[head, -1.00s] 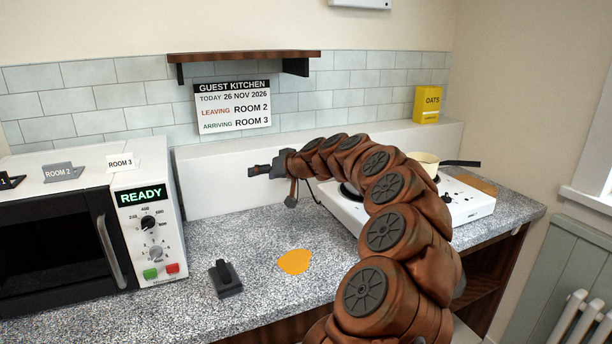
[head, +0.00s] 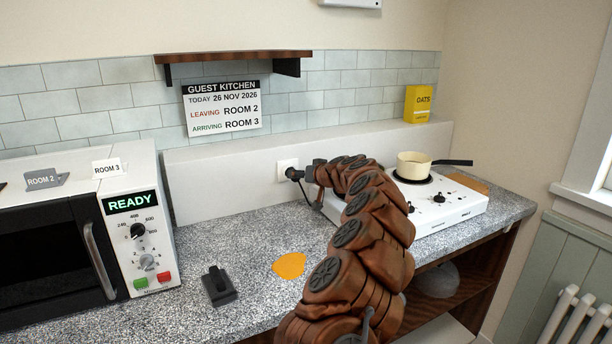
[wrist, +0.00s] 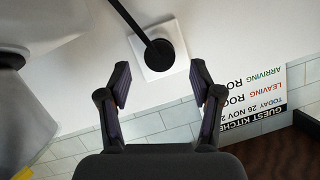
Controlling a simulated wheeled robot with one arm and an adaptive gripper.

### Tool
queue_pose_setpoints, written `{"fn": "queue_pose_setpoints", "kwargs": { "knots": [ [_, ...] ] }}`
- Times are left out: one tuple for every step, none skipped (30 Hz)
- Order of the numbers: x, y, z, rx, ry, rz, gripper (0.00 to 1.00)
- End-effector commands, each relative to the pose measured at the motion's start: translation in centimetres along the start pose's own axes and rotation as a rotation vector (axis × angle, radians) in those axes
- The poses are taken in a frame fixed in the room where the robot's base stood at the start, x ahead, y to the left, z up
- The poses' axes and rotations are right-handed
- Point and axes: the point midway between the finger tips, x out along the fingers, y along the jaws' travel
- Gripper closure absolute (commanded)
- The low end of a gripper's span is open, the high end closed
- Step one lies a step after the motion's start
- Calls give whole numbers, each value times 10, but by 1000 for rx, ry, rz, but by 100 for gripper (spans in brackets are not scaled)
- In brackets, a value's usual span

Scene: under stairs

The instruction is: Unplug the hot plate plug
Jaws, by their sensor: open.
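The black plug (head: 291,173) sits in a white wall socket (head: 283,166) on the low white ledge's face behind the counter. In the wrist view the plug (wrist: 160,53) is at top centre, with its black cord running up and left and the white socket plate (wrist: 152,73) around it. My gripper (head: 303,177) is close to the plug. In the wrist view its two fingers (wrist: 160,83) are spread, with empty space between the tips. The plug shows just past the tips, not between them. The white hot plate (head: 462,207) stands right of my arm, partly hidden by it.
A cream pan (head: 411,167) stands on the hot plate, its handle pointing right. A microwave (head: 134,203) fills the left. A black block (head: 219,286) and an orange patch (head: 289,265) lie on the counter. A shelf (head: 235,57) hangs above the sign (head: 222,109).

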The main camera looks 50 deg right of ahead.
Motion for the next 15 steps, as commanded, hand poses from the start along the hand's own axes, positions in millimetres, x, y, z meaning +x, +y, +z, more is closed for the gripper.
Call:
{"fn": "queue_pose_setpoints", "kwargs": {
  "knots": [
    [5, 0, 1, 1, -3, 2, 35],
    [7, 1, 1, 0, -3, 2, 35],
    [10, 1, 1, 0, -3, 3, 35],
    [12, 1, 1, 0, -3, 2, 35],
    [14, 1, 0, 0, -1, 2, 35],
    [17, 0, 0, -2, -1, 1, 35],
    [18, 1, -1, -2, 0, 2, 35],
    [20, 2, 0, 0, -1, 3, 35],
    [23, 2, 0, 1, -1, 3, 35],
    [25, 2, 1, 1, -3, 3, 35],
    [28, 2, 1, 1, -4, 3, 35],
    [30, 2, 2, 2, -4, 3, 35],
    [32, 2, 1, 2, -4, 3, 35],
    [33, 2, 1, 1, -3, 3, 35],
    [35, 2, 0, 1, -2, 3, 35]
  ]
}}
